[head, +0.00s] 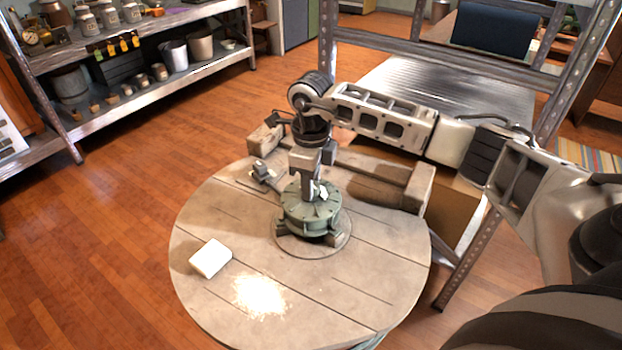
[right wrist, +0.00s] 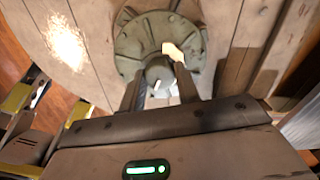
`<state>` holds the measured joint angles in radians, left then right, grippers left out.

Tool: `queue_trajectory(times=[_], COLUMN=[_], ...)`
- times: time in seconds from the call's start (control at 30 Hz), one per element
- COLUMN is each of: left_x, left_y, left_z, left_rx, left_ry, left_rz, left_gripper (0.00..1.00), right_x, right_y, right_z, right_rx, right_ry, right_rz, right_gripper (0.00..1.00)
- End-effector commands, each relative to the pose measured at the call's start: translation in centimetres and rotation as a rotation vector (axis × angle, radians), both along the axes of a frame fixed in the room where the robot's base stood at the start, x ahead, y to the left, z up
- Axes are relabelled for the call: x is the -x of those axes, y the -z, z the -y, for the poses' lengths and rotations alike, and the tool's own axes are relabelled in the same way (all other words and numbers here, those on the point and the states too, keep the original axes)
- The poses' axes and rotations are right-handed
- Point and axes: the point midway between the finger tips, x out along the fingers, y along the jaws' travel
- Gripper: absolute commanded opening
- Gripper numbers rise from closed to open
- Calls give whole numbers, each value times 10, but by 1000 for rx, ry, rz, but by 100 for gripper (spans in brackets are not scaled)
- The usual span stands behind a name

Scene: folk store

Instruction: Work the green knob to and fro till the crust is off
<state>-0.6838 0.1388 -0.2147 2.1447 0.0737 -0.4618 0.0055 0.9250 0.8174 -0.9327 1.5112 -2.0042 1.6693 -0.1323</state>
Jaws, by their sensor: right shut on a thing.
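The green knob (head: 311,212) is a round, flanged, worn green piece on a round plate on the wooden table. It also shows in the right wrist view (right wrist: 133,42), with a grey-green hub (right wrist: 160,72) at its middle. My right gripper (head: 306,180) comes down from above and is shut on the hub, one finger on each side. A small pale patch (right wrist: 173,50) shows on the knob beside the hub; I cannot tell whether it is crust or a chip. The gripper hides part of the knob's top. My left gripper is not in view.
A white block (head: 211,258) and a scatter of pale crumbs or powder (head: 259,296) lie on the round table (head: 330,290). Wooden beams (head: 385,190) stand at its back edge. Metal shelves (head: 150,28) and a metal rack frame (head: 400,48) stand beyond.

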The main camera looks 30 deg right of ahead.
Motion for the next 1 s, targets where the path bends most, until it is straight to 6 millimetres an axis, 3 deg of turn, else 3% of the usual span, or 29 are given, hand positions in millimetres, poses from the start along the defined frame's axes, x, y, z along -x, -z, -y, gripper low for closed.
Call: queue_trajectory(times=[0.5, 1.0], left_x=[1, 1], left_y=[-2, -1], left_z=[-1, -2], left_rx=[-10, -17], left_ry=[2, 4], left_rz=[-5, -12], left_gripper=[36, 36], right_x=[0, -1], right_y=[-2, -2], right_z=[1, 1], right_rx=[2, 2], right_ry=[439, 606], right_rz=[1, 2], right_gripper=[9, 9])
